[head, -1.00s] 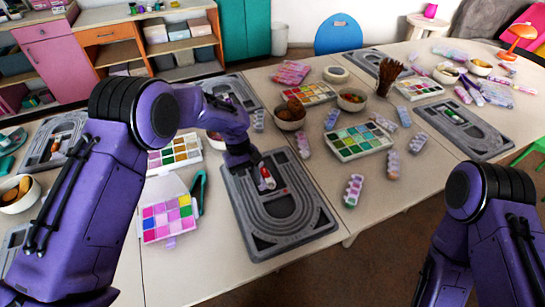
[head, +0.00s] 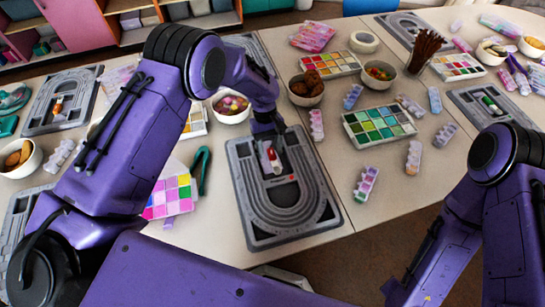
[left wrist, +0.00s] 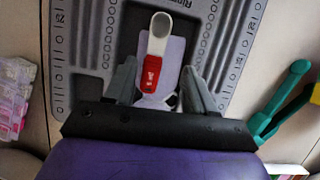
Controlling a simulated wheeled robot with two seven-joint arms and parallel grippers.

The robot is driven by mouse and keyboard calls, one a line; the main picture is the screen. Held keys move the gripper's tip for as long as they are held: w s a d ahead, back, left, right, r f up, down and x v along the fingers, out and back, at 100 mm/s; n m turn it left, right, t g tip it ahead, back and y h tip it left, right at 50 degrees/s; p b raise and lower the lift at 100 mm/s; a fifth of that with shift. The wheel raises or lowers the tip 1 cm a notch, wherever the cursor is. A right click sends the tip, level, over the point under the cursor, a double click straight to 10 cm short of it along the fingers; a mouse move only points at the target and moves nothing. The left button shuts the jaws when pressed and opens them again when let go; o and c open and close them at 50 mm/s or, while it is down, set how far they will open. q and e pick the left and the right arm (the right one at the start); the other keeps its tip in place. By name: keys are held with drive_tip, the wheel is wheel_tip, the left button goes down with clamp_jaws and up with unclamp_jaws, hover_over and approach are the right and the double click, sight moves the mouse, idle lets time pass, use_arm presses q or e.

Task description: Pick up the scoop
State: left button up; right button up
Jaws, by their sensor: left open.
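The scoop, with a white bowl (left wrist: 157,34) and a red handle (left wrist: 151,75), lies on a light pad in the middle of the grey bead board (head: 262,215). In the head view the scoop shows as a small red and white piece (head: 273,156) under my left gripper (head: 271,150). In the left wrist view my left gripper (left wrist: 160,84) is open, with one grey finger on each side of the red handle. Both fingers look apart from the handle.
Green pliers (head: 202,170) and a pink and yellow bead palette (head: 170,197) lie left of the board. A green bead box (head: 379,125), bead tubes (head: 366,183) and bowls (head: 305,90) stand to the right and behind. The table's front edge is close to the board.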

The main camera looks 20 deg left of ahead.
sight(272, 153)
use_arm(q)
drive_tip(key=f, duration=0.1)
drive_tip(key=w+f, duration=0.1)
drive_tip(key=f, duration=0.1)
drive_tip(key=shift+w+d+f, duration=0.1)
drive_tip(key=shift+w+d, duration=0.1)
drive_tip(key=shift+w, duration=0.05)
drive_tip(key=shift+s, duration=0.2)
drive_tip(key=shift+s+r, duration=0.2)
drive_tip(key=shift+r, duration=0.1)
drive_tip(key=c, duration=0.4)
drive_tip(key=shift+w+f, duration=0.1)
clamp_jaws()
